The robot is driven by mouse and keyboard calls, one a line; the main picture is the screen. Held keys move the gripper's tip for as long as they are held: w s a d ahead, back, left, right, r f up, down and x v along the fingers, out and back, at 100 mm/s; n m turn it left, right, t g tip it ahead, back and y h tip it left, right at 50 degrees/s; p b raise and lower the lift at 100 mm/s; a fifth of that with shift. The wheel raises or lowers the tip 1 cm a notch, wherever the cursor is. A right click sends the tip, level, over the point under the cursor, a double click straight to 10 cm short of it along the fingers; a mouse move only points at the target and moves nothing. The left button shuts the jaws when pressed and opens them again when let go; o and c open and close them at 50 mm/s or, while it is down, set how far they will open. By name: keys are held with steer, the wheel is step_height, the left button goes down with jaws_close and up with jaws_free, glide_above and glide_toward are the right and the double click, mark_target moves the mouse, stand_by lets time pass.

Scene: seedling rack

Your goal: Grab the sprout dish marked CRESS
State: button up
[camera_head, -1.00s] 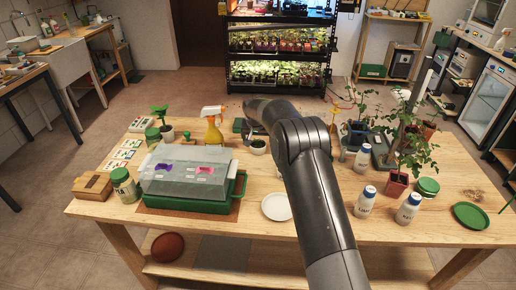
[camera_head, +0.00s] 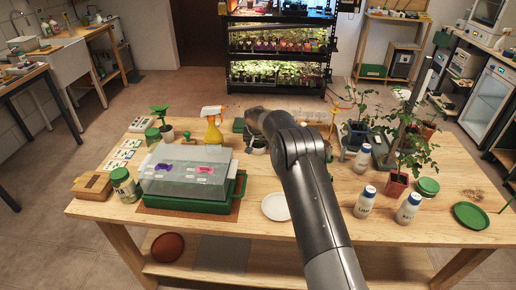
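A small pale dish or pot (camera_head: 259,148) with dark or green content stands near the middle of the table, partly covered by my arm. I cannot read a CRESS mark on it or on anything else. My arm reaches up over the table, its far end bending down close to this dish. My gripper is too hidden and dark to make out its fingers, or whether it touches the dish. A clear-lidded box (camera_head: 186,172) on a green tray (camera_head: 238,187) stands at the left, with purple and pink items and small labels whose text is illegible.
A yellow spray bottle (camera_head: 213,135) stands behind the box. A white plate (camera_head: 275,207) lies left of my arm. White bottles (camera_head: 408,207), a potted plant (camera_head: 397,187) and a green saucer (camera_head: 470,216) stand at the right. The table's front middle is mostly clear.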

steer(key=shift+r, duration=0.1)
steer(key=c, duration=0.6)
